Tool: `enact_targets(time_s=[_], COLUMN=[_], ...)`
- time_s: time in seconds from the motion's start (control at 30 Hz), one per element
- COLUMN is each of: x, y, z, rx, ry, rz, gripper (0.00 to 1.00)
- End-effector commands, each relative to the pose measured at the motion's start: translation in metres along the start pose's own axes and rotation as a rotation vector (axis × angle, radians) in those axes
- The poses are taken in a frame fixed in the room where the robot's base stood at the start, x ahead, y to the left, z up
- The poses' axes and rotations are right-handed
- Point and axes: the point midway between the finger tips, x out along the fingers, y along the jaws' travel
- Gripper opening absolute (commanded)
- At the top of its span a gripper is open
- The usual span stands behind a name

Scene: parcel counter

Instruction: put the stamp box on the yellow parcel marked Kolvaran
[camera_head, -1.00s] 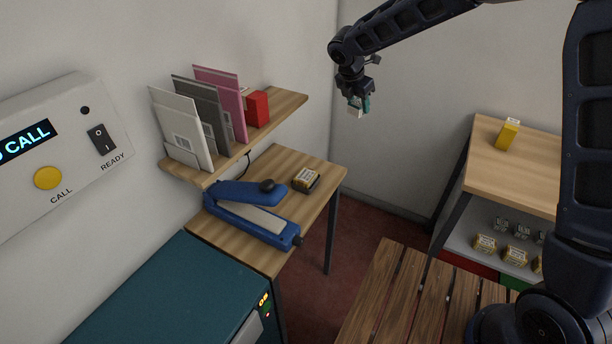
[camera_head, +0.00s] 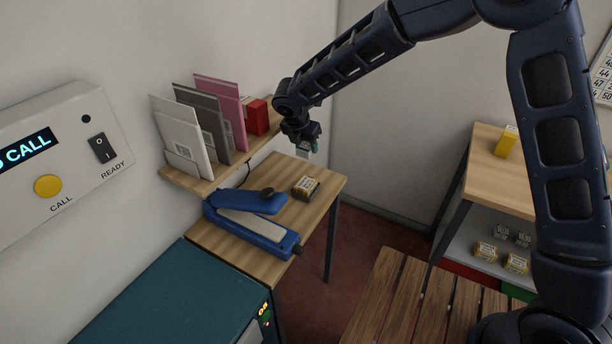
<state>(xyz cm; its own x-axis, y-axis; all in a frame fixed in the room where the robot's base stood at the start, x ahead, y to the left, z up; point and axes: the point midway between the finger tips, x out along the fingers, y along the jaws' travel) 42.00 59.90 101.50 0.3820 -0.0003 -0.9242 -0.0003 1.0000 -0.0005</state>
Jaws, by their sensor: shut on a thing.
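My gripper (camera_head: 308,146) is shut on a small white and teal thing (camera_head: 303,153), mostly hidden by the jaws; it may be the stamp box, but I cannot tell for sure. The gripper holds it in the air above the back of the small wooden table (camera_head: 323,184). Another yellow parcel (camera_head: 507,141) stands on the right-hand table. Several small labelled parcels (camera_head: 486,252) are on the shelf under it. The names on the labels are too small to read.
A blue sealer (camera_head: 252,222) with a raised arm fills the small table's left side. A wall shelf (camera_head: 190,181) with upright envelopes (camera_head: 184,138) and a red box (camera_head: 257,117) is close to my gripper. A slatted bench (camera_head: 385,300) stands at front right.

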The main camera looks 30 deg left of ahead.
Motion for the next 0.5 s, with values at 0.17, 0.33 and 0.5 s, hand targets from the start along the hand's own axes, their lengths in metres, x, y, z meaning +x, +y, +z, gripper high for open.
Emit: enact_targets(time_s=[0.17, 0.33, 0.5], x=[0.037, 0.065, 0.076], y=[0.0, -0.001, 0.0], z=[-0.016, -0.027, -0.031], rx=[-0.002, -0.001, 0.0], ry=[0.001, 0.0, 0.0], rz=[-0.003, -0.002, 0.0], gripper=[0.2, 0.2, 0.2])
